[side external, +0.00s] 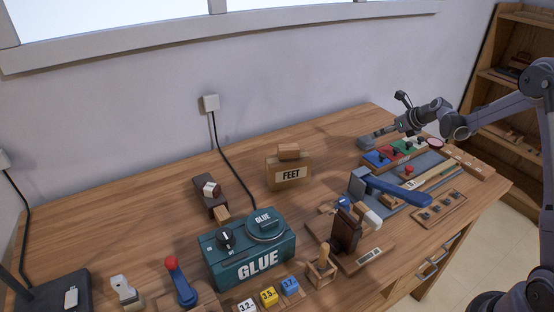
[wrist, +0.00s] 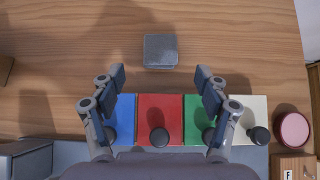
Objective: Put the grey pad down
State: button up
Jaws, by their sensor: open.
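The grey pad (wrist: 160,50) is a small square block lying on the wooden table, beyond the coloured keys in the wrist view. In the side view a grey shape at the table's back (side external: 367,141) appears to be it. My gripper (wrist: 160,78) is open, with its two fingers spread wide and nothing between them. The pad lies ahead of the fingertips, apart from them. In the side view my gripper (side external: 392,130) is low over the back right of the table; its fingertips are hard to make out there.
A row of blue, red (wrist: 160,108), green and white keys with dark knobs lies under my fingers. A round pink piece (wrist: 292,131) is at their right. A blue-handled tool (side external: 398,190), a green glue box (side external: 248,250) and a FEET box (side external: 290,172) stand elsewhere. Bare table surrounds the pad.

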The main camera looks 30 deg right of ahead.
jog(key=shift+v, duration=1.05)
jog(key=s+a+r+n+g, duration=0.1)
jog(key=s+a+r+n, duration=0.4)
jog(key=a+n, duration=0.35)
jog(key=s+a+r+n, duration=0.55)
jog(key=a+n, duration=0.25)
jog(key=a, duration=0.2)
jog(key=s+a+n, duration=0.5)
jog(key=s+n, duration=0.3)
jog(key=n, duration=0.1)
jog(key=s+a+f+n, duration=0.1)
jog(key=s+a+n, duration=0.5)
jog(key=s+n, duration=0.2)
jog(key=shift+s+n+g, duration=0.4)
jog(key=shift+n, duration=0.85)
